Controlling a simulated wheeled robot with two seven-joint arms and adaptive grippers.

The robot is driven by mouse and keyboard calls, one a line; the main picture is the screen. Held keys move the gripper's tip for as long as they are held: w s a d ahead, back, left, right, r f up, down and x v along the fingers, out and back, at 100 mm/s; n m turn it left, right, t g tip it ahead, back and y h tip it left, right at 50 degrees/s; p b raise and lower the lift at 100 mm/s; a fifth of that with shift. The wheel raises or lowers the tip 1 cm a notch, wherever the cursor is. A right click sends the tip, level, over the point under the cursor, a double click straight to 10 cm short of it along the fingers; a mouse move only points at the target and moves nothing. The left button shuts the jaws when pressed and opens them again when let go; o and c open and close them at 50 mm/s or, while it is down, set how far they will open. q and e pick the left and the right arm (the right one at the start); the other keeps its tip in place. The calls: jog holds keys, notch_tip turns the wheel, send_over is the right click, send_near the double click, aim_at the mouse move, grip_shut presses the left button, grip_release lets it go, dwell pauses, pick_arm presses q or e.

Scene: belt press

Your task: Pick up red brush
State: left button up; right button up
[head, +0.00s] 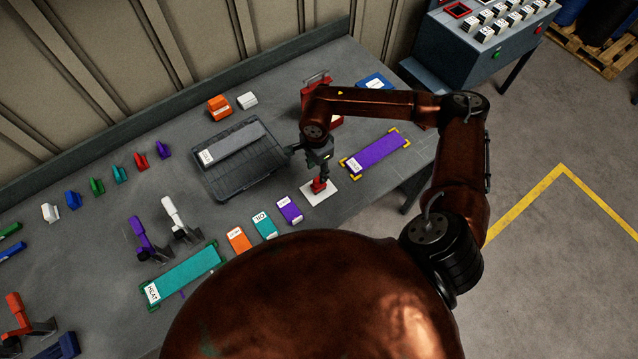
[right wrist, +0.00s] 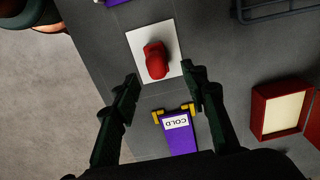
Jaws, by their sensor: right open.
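The red brush (head: 318,184) stands on a white square pad (head: 330,192) on the grey bench. In the right wrist view the red brush (right wrist: 155,60) is on the white pad (right wrist: 141,40), just beyond my fingertips. My right gripper (head: 322,170) is directly above the brush in the head view and hides part of it. In the right wrist view my right gripper (right wrist: 162,80) is open, with one finger on each side and nothing between them. My left gripper is not in view.
A purple strip marked COLD (head: 378,151) lies right of the pad. A black tray (head: 220,178) with a grey bar sits left. Purple (head: 289,210), teal (head: 264,224) and orange (head: 238,239) blocks lie in front. A red case (head: 310,90) stands behind my right arm.

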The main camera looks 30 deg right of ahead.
aim_at(318, 179)
jog(key=f, duration=0.2)
jog(key=f+p, duration=0.2)
jog(key=f, duration=0.1)
jog(key=shift+s+d+f, duration=0.1)
jog(key=shift+s+f, duration=0.2)
jog(key=shift+f, duration=0.25)
grip_shut()
